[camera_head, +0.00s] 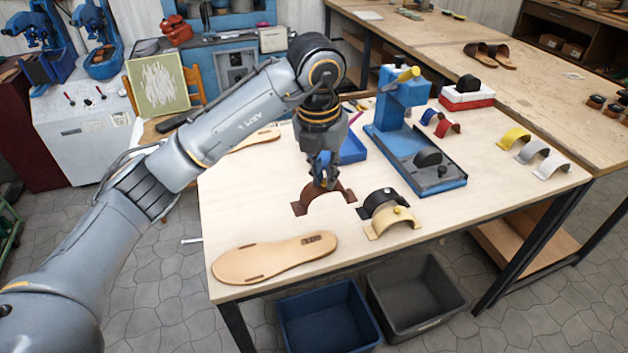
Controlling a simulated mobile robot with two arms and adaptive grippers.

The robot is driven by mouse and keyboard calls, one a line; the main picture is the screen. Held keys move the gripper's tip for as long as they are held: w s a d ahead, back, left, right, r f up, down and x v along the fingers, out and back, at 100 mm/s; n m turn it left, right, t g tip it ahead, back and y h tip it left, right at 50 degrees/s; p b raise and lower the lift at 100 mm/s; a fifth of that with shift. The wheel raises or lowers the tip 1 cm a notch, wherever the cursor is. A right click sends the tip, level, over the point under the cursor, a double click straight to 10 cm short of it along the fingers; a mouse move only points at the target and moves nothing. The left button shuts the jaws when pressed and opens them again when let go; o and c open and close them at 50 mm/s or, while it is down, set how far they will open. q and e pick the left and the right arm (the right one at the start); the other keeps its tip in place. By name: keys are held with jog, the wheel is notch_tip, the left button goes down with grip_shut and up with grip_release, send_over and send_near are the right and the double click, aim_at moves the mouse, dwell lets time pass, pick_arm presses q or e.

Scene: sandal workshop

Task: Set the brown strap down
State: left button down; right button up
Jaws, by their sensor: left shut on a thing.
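The brown strap (312,199) is an arched band on the light wooden table (480,205), its two ends spread outward and at or very close to the tabletop. My left gripper (326,183) points down at the top of the arch and is shut on it. The gripper fingers cover part of the strap's upper edge. Whether both strap ends touch the table is hard to tell. My right gripper is not in view.
Black and cream straps (392,222) stand close to the right of the brown strap. A tan sole (274,257) lies in front. A blue press (410,135) stands behind right, and a blue tray (352,148) lies behind the gripper. Yellow, grey and white straps (553,165) stand far right.

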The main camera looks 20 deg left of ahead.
pick_arm(q)
jog(key=w+a+f+p, duration=0.1)
jog(key=a+f, duration=0.1)
jog(key=f, duration=0.1)
jog(key=w+a+f+p, duration=0.2)
jog(key=f, duration=0.1)
jog(key=w+a+f+p, duration=0.1)
jog(key=a+f, duration=0.1)
jog(key=f, duration=0.1)
jog(key=shift+w, duration=0.15)
jog(key=shift+f, duration=0.45)
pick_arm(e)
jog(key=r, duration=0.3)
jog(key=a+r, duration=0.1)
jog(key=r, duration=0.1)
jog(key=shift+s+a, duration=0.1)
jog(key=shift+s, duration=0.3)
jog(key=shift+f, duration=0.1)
pick_arm(q)
jog(key=shift+f, duration=0.15)
jog(key=c, duration=1.3)
grip_release()
jog(key=shift+c, duration=0.2)
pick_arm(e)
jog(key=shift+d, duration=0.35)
